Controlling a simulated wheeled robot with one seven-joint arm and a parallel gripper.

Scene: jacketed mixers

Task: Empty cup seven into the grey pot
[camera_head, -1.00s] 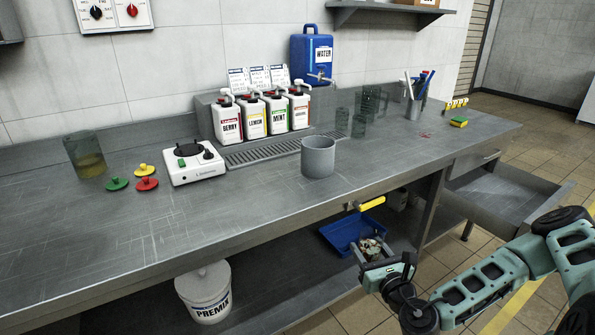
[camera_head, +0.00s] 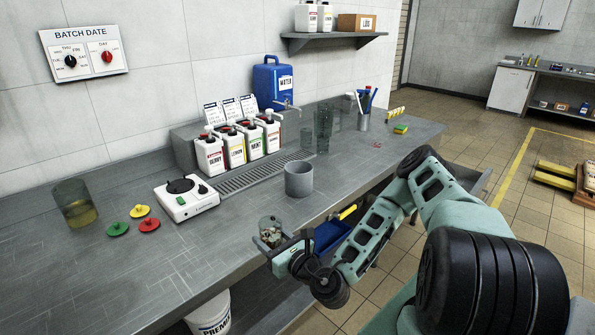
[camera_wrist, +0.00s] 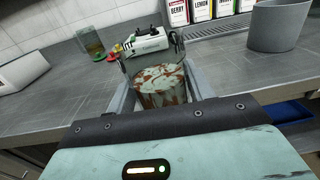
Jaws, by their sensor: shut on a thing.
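My gripper (camera_head: 273,246) is shut on a clear cup (camera_head: 270,230) with a white and reddish-brown mottled content. The cup is roughly upright at the bench's front edge. In the wrist view the cup (camera_wrist: 162,85) sits between the two fingers; no number on it can be read. The grey pot (camera_head: 299,180) stands upright on the bench, behind and to the right of the cup in the head view. It also shows at the upper right of the wrist view (camera_wrist: 277,28). The pot's inside bottom is hidden.
A white hot plate (camera_head: 187,199), coloured lids (camera_head: 140,211) and a glass beaker of yellowish liquid (camera_head: 76,204) stand left. Pump bottles (camera_head: 230,147) and clear glasses (camera_head: 323,127) stand behind the pot. A blue bin (camera_head: 331,234) is below the bench edge. The bench's front left is clear.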

